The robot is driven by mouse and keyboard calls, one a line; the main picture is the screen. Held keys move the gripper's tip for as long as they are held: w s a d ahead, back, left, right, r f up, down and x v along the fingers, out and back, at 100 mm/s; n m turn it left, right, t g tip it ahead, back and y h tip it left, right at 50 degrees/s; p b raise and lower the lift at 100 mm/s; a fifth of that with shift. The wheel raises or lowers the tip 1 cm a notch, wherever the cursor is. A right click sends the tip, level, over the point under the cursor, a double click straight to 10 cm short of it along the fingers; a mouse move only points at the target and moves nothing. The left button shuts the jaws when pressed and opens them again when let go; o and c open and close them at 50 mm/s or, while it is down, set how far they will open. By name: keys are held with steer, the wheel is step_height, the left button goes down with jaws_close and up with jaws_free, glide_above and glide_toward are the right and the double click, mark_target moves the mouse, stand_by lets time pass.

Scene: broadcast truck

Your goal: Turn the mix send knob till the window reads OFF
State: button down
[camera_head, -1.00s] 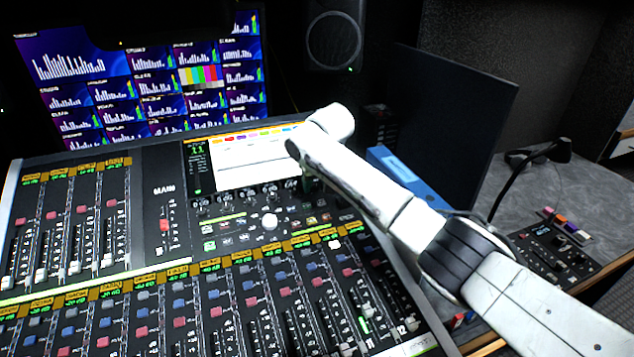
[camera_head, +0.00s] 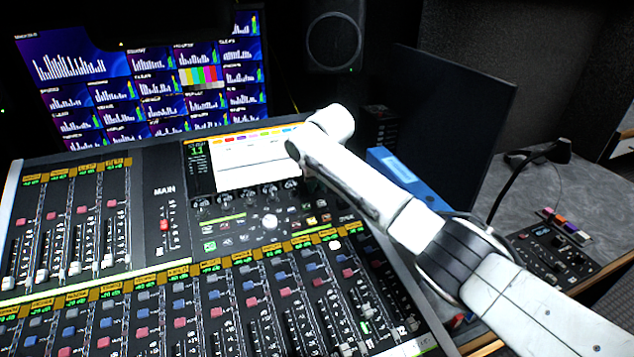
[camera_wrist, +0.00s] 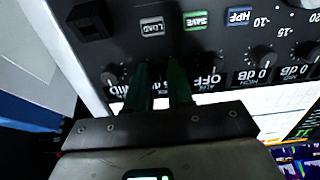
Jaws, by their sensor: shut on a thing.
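In the wrist view, my gripper (camera_wrist: 160,82) points at the console panel, its two dark green fingers close together. It is shut on a small knob, which the fingers hide almost completely. A small window reading OFF (camera_wrist: 207,81) shows upside down just right of the fingers. I cannot tell whether it belongs to the held knob. Other windows farther right read 0 dB (camera_wrist: 250,75). In the head view, the knob row (camera_head: 250,197) lies below the console screen (camera_head: 250,160). My white arm covers the right end of that row and hides the gripper.
In the wrist view, LOAD (camera_wrist: 152,27), SAVE (camera_wrist: 195,20) and HPF (camera_wrist: 239,16) buttons sit beyond the fingers. A bare knob (camera_wrist: 110,79) is left of them and another (camera_wrist: 264,58) is to the right. In the head view, faders (camera_head: 290,315) fill the console's front.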

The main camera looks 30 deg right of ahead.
steer(key=n+p, duration=0.2)
steer(key=n, duration=0.3)
steer(key=shift+a, duration=0.1)
steer(key=n+p, duration=0.1)
steer(key=n, duration=0.5)
steer(key=shift+f, duration=0.1)
steer(key=shift+n, duration=0.3)
stand_by(0.3)
steer(key=c, duration=1)
jaws_free()
steer(key=v, duration=1.1)
steer(key=shift+f, duration=0.1)
